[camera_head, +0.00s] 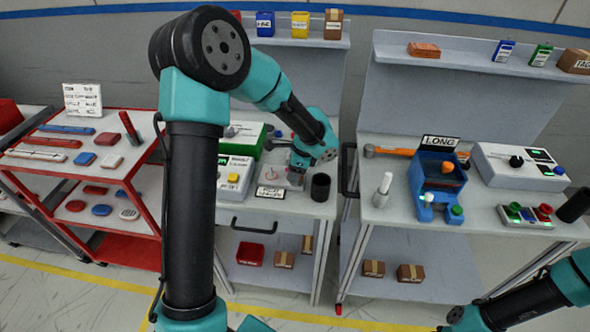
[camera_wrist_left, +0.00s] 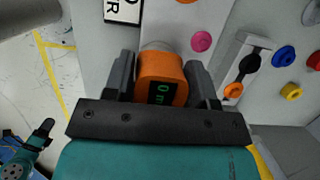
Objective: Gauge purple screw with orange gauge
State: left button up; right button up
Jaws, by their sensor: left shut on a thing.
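My left gripper (camera_head: 296,172) is over the middle bench, pointing down at its front part. In the left wrist view its two dark fingers (camera_wrist_left: 160,78) are closed on the sides of an orange gauge (camera_wrist_left: 158,70). The gauge has a dark display with green characters reading "0 m", and a grey end faces away from the gripper. A pink-purple round piece (camera_wrist_left: 201,42) lies on the pale surface ahead and right of the gauge, apart from it. I cannot tell if it is the purple screw. My right gripper (camera_head: 455,318) is at the lower right edge; its finger gap is unclear.
A black cylindrical cup (camera_head: 320,187) stands right of my left gripper. A white sign (camera_head: 270,192) is at the bench's front edge. A white-green box (camera_head: 235,176) stands left. Several coloured round pieces, including a blue one (camera_wrist_left: 284,56), are right in the wrist view.

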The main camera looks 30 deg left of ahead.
pick_arm(q)
jog(key=o, duration=1)
jog(key=shift+o, duration=0.2)
jog(key=v, duration=1.7)
jog(key=shift+d+r, duration=0.1)
jog(key=shift+r, duration=0.05)
jog(key=shift+d, duration=0.1)
